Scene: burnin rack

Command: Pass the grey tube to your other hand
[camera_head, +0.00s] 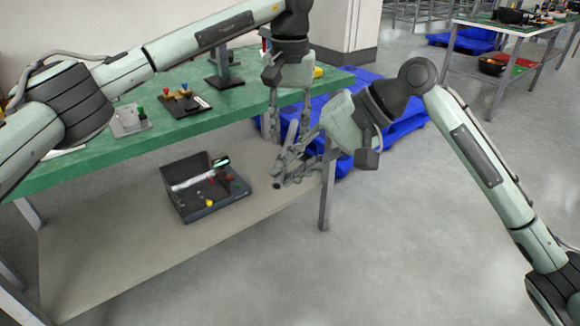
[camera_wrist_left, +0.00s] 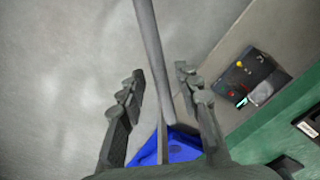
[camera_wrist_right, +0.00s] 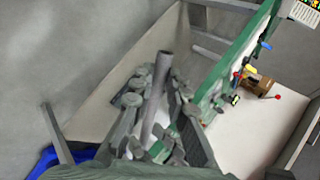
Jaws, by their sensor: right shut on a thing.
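The grey tube (camera_wrist_right: 160,90) is a plain long cylinder. In the right wrist view the tube stands up between the right fingers. In the left wrist view the tube (camera_wrist_left: 155,55) runs between the spread left fingers, with one end near the palm. My left gripper (camera_head: 287,125) points down, open, just above the right one. Whether its fingers touch the tube cannot be told. The fingers hide part of the tube in the head view.
The green tabletop (camera_head: 190,125) is at the left, with a grey lower shelf (camera_head: 120,260) holding a dark bin (camera_head: 205,205) of small parts. A table leg (camera_head: 326,205) stands close to my right gripper. Blue pallets (camera_head: 400,125) lie behind.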

